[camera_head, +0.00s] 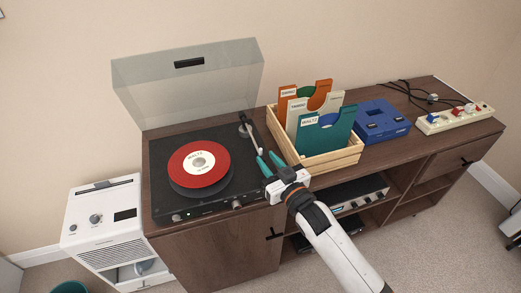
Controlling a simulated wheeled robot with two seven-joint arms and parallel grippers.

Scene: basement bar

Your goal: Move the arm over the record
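The red record (182,160) with a pale centre label lies on the black turntable (170,208), whose clear lid (220,83) stands raised behind it. The turntable's tonearm (251,136) is at the right side of the deck, off the record, running from its pivot toward my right gripper. My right gripper (266,156) has teal fingers and is at the deck's right edge, close to the tonearm's front end. Its fingers are apart; I cannot tell whether they touch the tonearm. My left gripper is not in view.
A wooden crate (337,161) of record sleeves stands just right of my gripper. Farther right on the cabinet are a blue device (382,122) and a power strip (455,118) with cables. A white appliance (104,225) stands left of the cabinet. The space above the record is clear.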

